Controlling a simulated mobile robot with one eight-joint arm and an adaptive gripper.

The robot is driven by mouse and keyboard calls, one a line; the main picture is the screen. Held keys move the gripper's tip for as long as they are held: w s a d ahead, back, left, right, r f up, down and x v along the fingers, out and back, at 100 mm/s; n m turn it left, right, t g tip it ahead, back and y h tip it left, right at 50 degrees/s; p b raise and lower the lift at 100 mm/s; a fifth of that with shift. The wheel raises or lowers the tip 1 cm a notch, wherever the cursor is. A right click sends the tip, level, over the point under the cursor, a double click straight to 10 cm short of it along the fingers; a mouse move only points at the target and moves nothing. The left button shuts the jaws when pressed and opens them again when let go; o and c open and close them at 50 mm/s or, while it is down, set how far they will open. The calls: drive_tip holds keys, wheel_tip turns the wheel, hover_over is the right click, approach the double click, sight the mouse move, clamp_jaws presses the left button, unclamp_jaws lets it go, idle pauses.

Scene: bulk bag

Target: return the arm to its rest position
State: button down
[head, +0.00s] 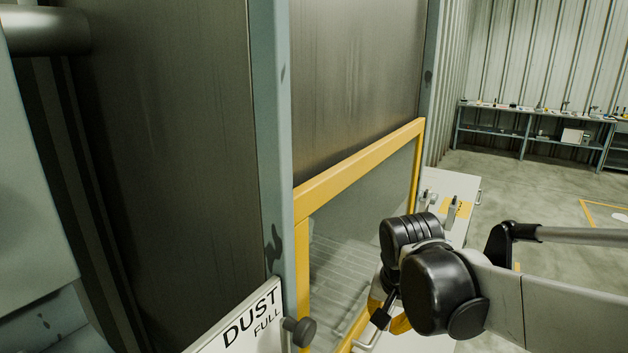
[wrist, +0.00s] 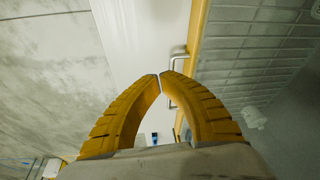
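My gripper (wrist: 160,76) has two yellow ribbed fingers whose tips meet in the wrist view, and nothing shows held between them. In the head view my arm reaches in from the right edge. There the gripper is mostly hidden behind a black wrist joint, with only bits of yellow finger showing low beside the yellow-framed panel (head: 362,163). A metal bar handle (wrist: 176,54) shows just beyond the fingertips in the wrist view. I cannot tell whether the fingers touch it.
A tall dark cabinet with a grey post (head: 272,150) fills the left. A DUST FULL sign (head: 245,325) and a black knob (head: 300,331) are at its foot. A white surface with clamps (head: 450,185) stands behind my arm. Open floor (head: 535,185) leads to a far workbench (head: 530,112).

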drive_tip(key=s+d+n+t+b, duration=0.1)
drive_tip(key=s+n+t, duration=0.1)
drive_tip(key=s, duration=0.4)
drive_tip(key=s+d+n+t, duration=0.1)
drive_tip(key=s+d+n, duration=0.1)
drive_tip(key=s, duration=0.4)
drive_tip(key=shift+s+d+f+n+t+y+b, duration=0.25)
drive_tip(key=shift+s+f+n+t+y+b, duration=0.05)
drive_tip(key=shift+f+n+t+y+b, duration=0.1)
